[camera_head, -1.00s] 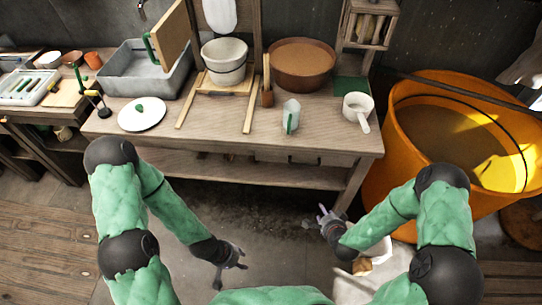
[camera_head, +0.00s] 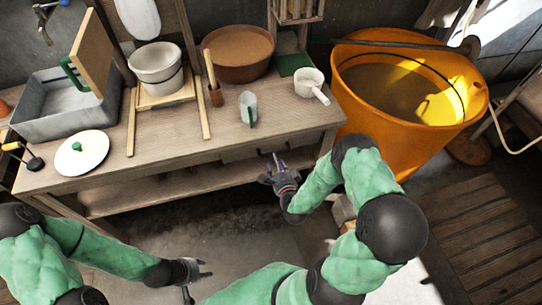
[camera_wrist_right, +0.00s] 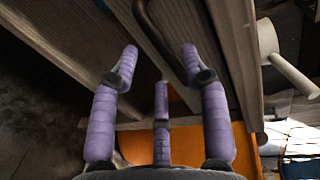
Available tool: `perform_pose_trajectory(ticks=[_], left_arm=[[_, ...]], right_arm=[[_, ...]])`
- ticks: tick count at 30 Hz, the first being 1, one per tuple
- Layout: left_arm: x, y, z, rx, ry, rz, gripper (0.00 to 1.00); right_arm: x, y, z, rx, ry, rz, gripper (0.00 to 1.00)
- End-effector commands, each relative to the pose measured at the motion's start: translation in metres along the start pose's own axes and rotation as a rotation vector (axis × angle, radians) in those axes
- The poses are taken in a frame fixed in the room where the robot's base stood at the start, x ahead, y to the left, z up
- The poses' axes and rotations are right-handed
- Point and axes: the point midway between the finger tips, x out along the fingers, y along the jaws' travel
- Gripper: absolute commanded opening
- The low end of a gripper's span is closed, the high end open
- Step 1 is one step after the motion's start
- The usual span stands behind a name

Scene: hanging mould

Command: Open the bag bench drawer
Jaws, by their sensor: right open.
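The wooden bench (camera_head: 190,133) has a drawer front (camera_head: 240,154) under the right part of its top. It looks shut. In the right wrist view a dark curved handle (camera_wrist_right: 158,38) sits on the wood, just ahead of my fingers. My right gripper (camera_head: 273,164) is open and empty at the bench's front, close to the drawer; its purple fingers (camera_wrist_right: 160,62) are spread to either side of the handle's lower end, and I cannot tell if they touch it. My left gripper (camera_head: 205,268) is open and empty, low in front of the bench.
On the bench top stand a brown basin (camera_head: 238,52), a white bucket (camera_head: 157,68), a mug (camera_head: 249,107), a white dipper (camera_head: 311,84) and a grey tub (camera_head: 65,105). A large orange tub (camera_head: 365,120) stands right of the bench, near my right arm.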

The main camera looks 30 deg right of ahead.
Motion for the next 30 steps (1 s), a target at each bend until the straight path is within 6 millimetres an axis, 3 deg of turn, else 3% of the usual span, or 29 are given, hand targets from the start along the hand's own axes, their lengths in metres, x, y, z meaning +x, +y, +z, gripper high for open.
perform_pose_trajectory(ticks=[3,9,22,23,27,30], left_arm=[[0.009,-0.003,0.000,0.000,0.000,0.000,0.40],[0.015,-0.005,-0.001,0.000,0.000,0.000,0.40],[0.016,-0.006,-0.001,0.000,0.001,0.000,0.40],[0.016,-0.006,-0.001,0.000,0.001,0.000,0.40],[0.016,-0.006,-0.001,0.000,0.001,0.000,0.40],[0.016,-0.006,-0.001,0.000,0.001,0.000,0.40]], right_arm=[[0.022,0.002,0.001,-0.001,-0.002,-0.001,0.46],[0.045,0.002,0.000,0.000,-0.001,0.000,0.46],[0.054,0.000,0.000,0.000,-0.001,0.002,0.46],[0.054,0.000,0.000,0.000,-0.001,0.002,0.40],[0.054,0.000,0.000,0.000,-0.001,0.002,0.01],[0.054,0.000,0.000,0.000,0.000,0.002,0.00]])
